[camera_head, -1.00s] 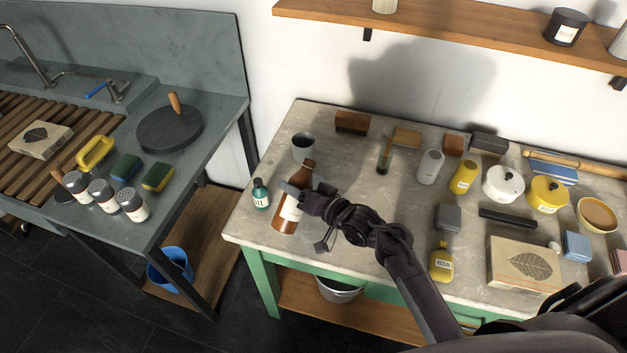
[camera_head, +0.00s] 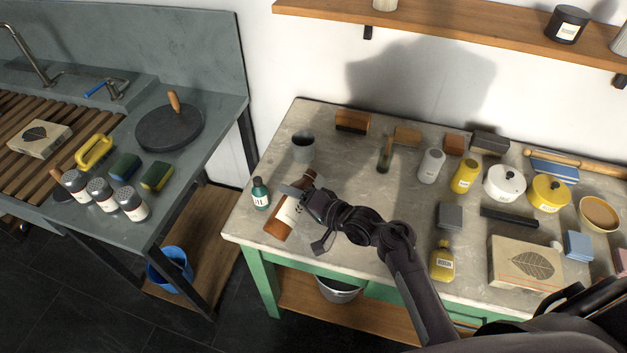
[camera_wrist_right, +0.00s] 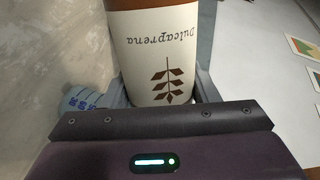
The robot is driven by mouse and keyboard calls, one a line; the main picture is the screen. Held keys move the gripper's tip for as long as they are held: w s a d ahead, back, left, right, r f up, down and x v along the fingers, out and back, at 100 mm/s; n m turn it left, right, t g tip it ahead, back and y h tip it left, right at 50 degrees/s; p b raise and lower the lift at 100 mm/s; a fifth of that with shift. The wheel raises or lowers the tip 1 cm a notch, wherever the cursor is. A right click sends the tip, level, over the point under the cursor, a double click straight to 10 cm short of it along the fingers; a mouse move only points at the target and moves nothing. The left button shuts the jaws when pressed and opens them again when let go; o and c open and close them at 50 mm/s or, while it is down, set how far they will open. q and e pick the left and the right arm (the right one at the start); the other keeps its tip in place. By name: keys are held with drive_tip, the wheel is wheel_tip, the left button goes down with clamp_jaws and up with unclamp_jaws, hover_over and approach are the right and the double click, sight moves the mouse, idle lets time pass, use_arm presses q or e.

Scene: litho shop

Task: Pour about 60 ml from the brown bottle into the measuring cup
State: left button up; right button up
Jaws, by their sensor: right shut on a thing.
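The brown bottle (camera_head: 277,228) with a pale label is held tilted over the left part of the stone-topped table. My right gripper (camera_head: 293,192) is shut on its body. In the right wrist view the bottle (camera_wrist_right: 155,50) sits between the two fingers, its printed label upside down. A grey cup (camera_head: 303,150), which looks like the measuring cup, stands upright on the table just behind the bottle's upper end. The level inside the cup cannot be made out, and no stream of liquid is visible. My left gripper is not in view.
A small green bottle (camera_head: 260,194) stands close to the left of the brown bottle. The table's left edge is near. A wooden shelf (camera_head: 450,27) hangs above.

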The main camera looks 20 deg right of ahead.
drive_tip(key=shift+r+p, duration=0.5)
drive_tip(key=shift+p, duration=0.05)
drive_tip(key=shift+w+r+m+g+y+p, duration=0.15)
drive_tip(key=shift+r+m+p, duration=0.35)
drive_tip(key=shift+p, duration=0.55)
drive_tip(key=shift+s+r+m+g+y+p, duration=0.2)
drive_tip(key=shift+m+p, duration=0.4)
drive_tip(key=shift+p, duration=0.45)
drive_tip(key=shift+w+m+p, duration=0.3)
idle(2.1)
drive_tip(key=f+n+b, duration=0.1)
drive_tip(key=f+b, duration=0.1)
drive_tip(key=b, duration=0.2)
drive_tip(key=shift+s+n, duration=0.15)
drive_tip(key=shift+n, duration=0.15)
drive_tip(key=shift+r+p, duration=0.3)
drive_tip(key=shift+r, duration=0.2)
drive_tip(key=shift+f, duration=0.1)
